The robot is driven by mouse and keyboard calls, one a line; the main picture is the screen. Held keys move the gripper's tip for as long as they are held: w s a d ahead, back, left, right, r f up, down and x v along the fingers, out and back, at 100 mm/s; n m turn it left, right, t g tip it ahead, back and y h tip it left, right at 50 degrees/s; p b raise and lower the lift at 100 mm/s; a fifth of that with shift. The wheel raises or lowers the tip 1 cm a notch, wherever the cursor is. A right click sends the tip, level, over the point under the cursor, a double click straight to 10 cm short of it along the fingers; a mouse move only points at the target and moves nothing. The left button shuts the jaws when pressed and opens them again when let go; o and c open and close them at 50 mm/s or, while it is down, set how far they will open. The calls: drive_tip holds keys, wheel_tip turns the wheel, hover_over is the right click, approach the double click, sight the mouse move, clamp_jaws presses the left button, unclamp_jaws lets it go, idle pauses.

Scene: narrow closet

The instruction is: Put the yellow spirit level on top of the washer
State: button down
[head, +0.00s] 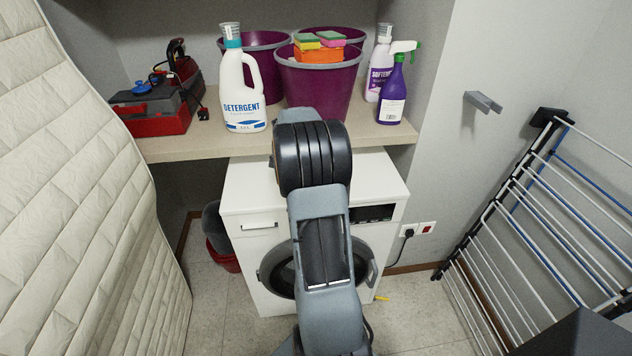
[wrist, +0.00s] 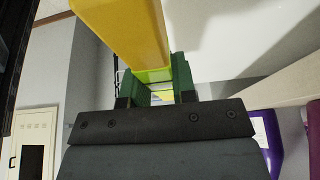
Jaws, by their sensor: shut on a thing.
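The white washer (head: 378,178) stands under the shelf in the head view, its round door partly covered by my arm. My gripper, in the wrist view (wrist: 158,88), has green fingers shut on the yellow spirit level (wrist: 130,35). The level runs from the fingers to the top edge of that view, and its far end is out of frame. In the head view my arm hides the gripper. A small yellow piece shows low beside the washer's right front corner; I cannot tell whether it is part of the level.
The shelf (head: 180,145) above the washer's rear holds a detergent bottle (head: 241,85), purple buckets (head: 318,90), a purple spray bottle (head: 392,98) and a red toolbox (head: 155,118). A drying rack (head: 540,215) leans at right. A quilted mattress (head: 80,190) stands at left.

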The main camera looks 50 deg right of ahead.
drive_tip(key=shift+w+d+f, duration=0.15)
drive_tip(key=shift+d+f, duration=0.05)
drive_tip(key=shift+f, duration=0.2)
drive_tip(key=shift+w+d+f, duration=0.15)
drive_tip(key=shift+d+f, duration=0.05)
drive_tip(key=shift+f, duration=1.5)
